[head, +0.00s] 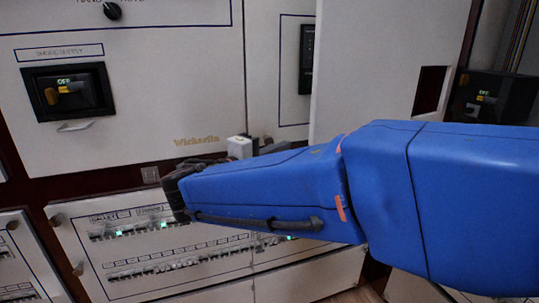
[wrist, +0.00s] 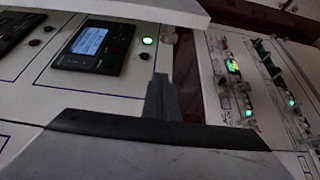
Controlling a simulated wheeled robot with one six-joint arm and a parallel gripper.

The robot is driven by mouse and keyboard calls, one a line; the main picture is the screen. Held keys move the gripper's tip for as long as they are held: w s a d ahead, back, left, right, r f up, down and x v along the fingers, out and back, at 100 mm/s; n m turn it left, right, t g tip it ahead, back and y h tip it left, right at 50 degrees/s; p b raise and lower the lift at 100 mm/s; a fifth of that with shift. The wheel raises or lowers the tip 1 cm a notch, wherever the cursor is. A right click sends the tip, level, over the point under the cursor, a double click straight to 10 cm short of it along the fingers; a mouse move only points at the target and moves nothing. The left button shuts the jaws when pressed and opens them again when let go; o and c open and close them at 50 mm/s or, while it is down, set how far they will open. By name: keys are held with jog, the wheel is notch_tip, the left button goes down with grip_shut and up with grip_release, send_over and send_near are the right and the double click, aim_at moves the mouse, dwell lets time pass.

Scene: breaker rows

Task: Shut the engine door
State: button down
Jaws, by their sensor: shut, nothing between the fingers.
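A plain white door panel (head: 385,70) with a dark rectangular cutout stands out from the cabinet front in the head view and looks open. No engine label is readable on it, so I cannot confirm it is the engine door. My blue arm crosses in front of its lower part. My gripper (wrist: 162,98) is shut and empty in the wrist view, its fingers pointing at the panel fronts. I cannot tell whether the fingertips touch anything. A white slab edge (wrist: 140,8) crosses the top of the wrist view; I cannot tell if it is the same door.
A closed-looking white panel (head: 150,120) with a black breaker (head: 68,90) reading OFF is at left. Below it is a panel with rows of small switches and green lights (head: 150,228). Another black breaker (head: 490,98) is at far right. The wrist view shows a lit display (wrist: 90,42).

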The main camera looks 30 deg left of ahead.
jog(key=shift+w+d, duration=0.25)
jog(key=shift+d, duration=0.8)
jog(key=shift+w+d, duration=0.25)
jog(key=shift+d, duration=0.75)
